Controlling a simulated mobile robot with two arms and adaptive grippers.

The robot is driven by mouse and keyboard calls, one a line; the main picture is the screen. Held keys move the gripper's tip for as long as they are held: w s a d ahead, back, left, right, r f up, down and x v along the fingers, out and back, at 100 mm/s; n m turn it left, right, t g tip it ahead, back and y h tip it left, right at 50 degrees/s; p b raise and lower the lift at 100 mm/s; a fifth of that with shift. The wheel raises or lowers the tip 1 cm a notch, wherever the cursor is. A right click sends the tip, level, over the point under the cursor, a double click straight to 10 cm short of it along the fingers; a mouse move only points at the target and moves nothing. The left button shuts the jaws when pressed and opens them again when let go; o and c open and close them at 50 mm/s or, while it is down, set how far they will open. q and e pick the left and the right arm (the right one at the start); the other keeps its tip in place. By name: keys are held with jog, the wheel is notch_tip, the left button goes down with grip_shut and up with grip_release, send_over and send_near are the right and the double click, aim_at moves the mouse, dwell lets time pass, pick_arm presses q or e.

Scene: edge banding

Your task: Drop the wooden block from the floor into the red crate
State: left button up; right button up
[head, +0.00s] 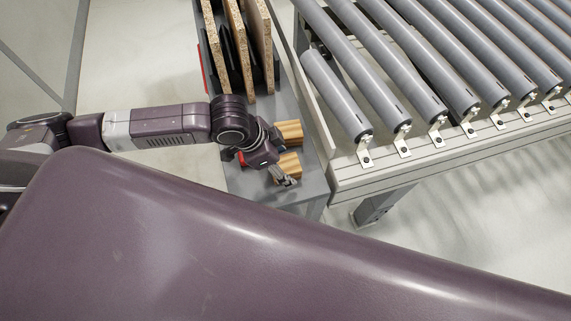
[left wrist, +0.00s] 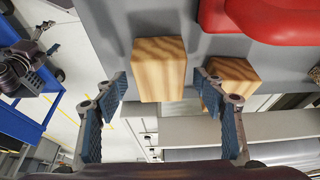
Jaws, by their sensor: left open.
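Two light wooden blocks lie on a grey surface (head: 313,172). In the head view one block (head: 291,131) is behind my left gripper (head: 287,181) and the other block (head: 289,161) is right by its fingers. In the left wrist view one block (left wrist: 160,68) is ahead, between the two open fingers (left wrist: 165,110). The other block (left wrist: 234,74) is partly behind the right-hand finger. The fingers hold nothing. A red rounded object (left wrist: 275,18) is cut off at the top right; I cannot tell whether it is the red crate. My right gripper is out of view.
A roller conveyor (head: 440,90) stands to the right of the grey surface. Upright chipboard panels (head: 262,45) stand in a dark rack at the back. In the left wrist view a blue cart (left wrist: 22,122) is at the left. Pale floor is open at the left.

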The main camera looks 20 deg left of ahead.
pick_arm(q)
jog(key=shift+w+d+f, duration=0.15)
jog(key=shift+f, duration=0.45)
jog(key=c, duration=1.2)
jog(key=shift+c, duration=0.6)
jog(key=shift+r, duration=0.15)
